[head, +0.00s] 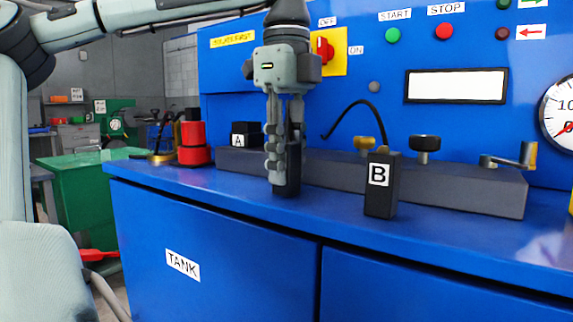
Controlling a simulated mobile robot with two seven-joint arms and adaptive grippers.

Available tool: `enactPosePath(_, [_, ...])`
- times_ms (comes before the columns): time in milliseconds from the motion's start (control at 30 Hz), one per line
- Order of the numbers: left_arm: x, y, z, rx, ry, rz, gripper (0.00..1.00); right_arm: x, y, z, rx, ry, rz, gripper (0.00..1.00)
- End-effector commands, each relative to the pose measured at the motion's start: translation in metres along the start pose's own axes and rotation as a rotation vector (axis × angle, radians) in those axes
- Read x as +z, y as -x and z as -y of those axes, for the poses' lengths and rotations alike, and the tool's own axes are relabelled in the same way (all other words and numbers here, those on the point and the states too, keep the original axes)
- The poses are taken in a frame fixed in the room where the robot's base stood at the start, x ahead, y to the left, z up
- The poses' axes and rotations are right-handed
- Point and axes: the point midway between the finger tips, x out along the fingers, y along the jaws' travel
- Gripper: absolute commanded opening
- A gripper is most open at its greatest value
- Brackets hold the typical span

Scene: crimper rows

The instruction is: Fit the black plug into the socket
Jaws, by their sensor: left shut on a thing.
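My left gripper (281,165) points straight down over the blue bench top. It is shut on a black block-shaped piece, which I take to be the black plug (290,184); the fingers hide part of it. The plug's lower end is upright at or just above the bench top; I cannot tell if it touches. A black block marked B (381,205) stands upright to the right, apart from the gripper. A black block marked A (252,129) is behind and left of the gripper. I cannot tell which block has the socket. My right gripper is not in view.
A long dark grey bar (460,188) with knobs and a crank handle (527,156) runs along the bench behind block B. A thin black cable (349,106) arches above it. The bench's front strip is clear.

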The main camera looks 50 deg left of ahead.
Motion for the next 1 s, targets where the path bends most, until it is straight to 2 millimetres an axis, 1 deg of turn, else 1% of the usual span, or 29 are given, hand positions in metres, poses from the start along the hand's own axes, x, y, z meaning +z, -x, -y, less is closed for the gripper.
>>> enactPosePath(167, [0.000,0.011,0.000,-0.002,0.002,0.002,0.00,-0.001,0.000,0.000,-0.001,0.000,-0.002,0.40])
enactPosePath(267, [0.000,0.025,0.001,-0.004,0.003,0.002,0.00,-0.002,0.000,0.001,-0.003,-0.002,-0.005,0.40])
enactPosePath(367, [0.000,0.046,0.001,-0.004,0.004,0.003,0.00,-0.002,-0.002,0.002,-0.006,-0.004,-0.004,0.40])
enactPosePath(400, [0.005,0.048,-0.009,-0.007,0.002,-0.001,0.00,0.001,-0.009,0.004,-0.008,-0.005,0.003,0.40])
enactPosePath(467, [0.012,0.055,-0.021,-0.007,0.002,-0.002,0.00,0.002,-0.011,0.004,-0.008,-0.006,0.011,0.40])
enactPosePath(567, [0.024,0.068,-0.040,-0.007,0.002,-0.001,0.00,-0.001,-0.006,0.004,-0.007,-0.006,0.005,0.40])
enactPosePath(700, [0.038,0.084,-0.064,-0.005,0.002,-0.001,0.00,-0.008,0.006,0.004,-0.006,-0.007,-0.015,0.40])
enactPosePath(733, [0.040,0.091,-0.069,-0.006,0.004,0.003,0.00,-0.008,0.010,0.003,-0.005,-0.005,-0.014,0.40])
enactPosePath(800, [0.046,0.097,-0.078,-0.004,0.005,0.003,0.00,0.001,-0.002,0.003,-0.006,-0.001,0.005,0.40])
enactPosePath(1000, [0.056,0.108,-0.095,-0.001,0.003,0.002,0.00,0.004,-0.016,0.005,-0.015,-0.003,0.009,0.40])
